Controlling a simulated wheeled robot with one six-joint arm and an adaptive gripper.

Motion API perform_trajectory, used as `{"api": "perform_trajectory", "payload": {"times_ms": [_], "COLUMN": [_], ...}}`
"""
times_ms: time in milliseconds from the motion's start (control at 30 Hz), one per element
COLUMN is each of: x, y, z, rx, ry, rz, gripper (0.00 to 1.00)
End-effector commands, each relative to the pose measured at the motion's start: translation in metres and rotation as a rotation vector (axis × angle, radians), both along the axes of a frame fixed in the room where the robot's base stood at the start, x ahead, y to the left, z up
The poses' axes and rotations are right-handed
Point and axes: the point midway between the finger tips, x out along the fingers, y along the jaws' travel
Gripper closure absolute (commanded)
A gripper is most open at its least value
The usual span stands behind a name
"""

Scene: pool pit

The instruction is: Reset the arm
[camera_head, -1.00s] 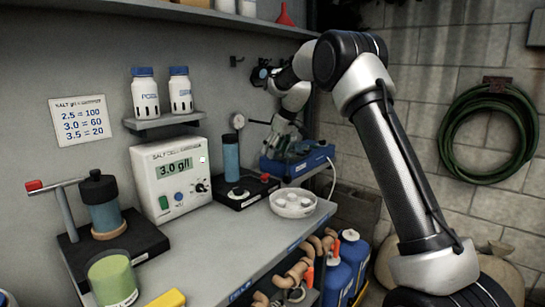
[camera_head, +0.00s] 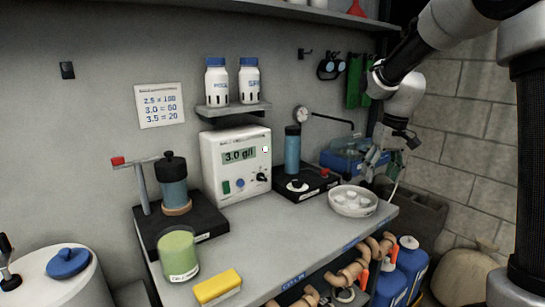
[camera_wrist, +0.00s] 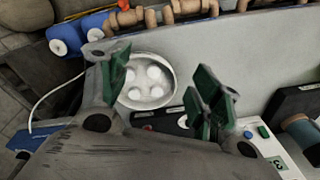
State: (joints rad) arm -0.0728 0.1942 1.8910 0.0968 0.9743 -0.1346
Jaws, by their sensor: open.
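My gripper (camera_head: 385,160) hangs at the right end of the bench (camera_head: 295,222), above and behind a round white dish (camera_head: 353,207) with several white round pieces in it. In the wrist view my gripper (camera_wrist: 165,95) shows two green-padded fingers spread apart with nothing between them. The dish (camera_wrist: 168,103) lies below, seen between the fingers. In the head view my arm reaches in from the upper right.
A blue case (camera_head: 345,158) lies behind the gripper. A black stand with a blue cylinder (camera_head: 292,150), a salt meter (camera_head: 235,165) reading 3.0, a green cup (camera_head: 178,254) and a yellow block (camera_head: 217,286) stand on the bench. Blue bottles (camera_head: 410,262) stand below at right.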

Motion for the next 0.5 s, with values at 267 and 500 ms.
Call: {"api": "perform_trajectory", "payload": {"times_ms": [267, 500], "x": [-0.171, -0.269], "y": [-0.035, -0.051], "z": [0.030, 0.030], "rx": [-0.044, -0.059], "ry": [-0.038, -0.150], "rz": [-0.122, -0.151], "gripper": [0.36, 0.36]}}
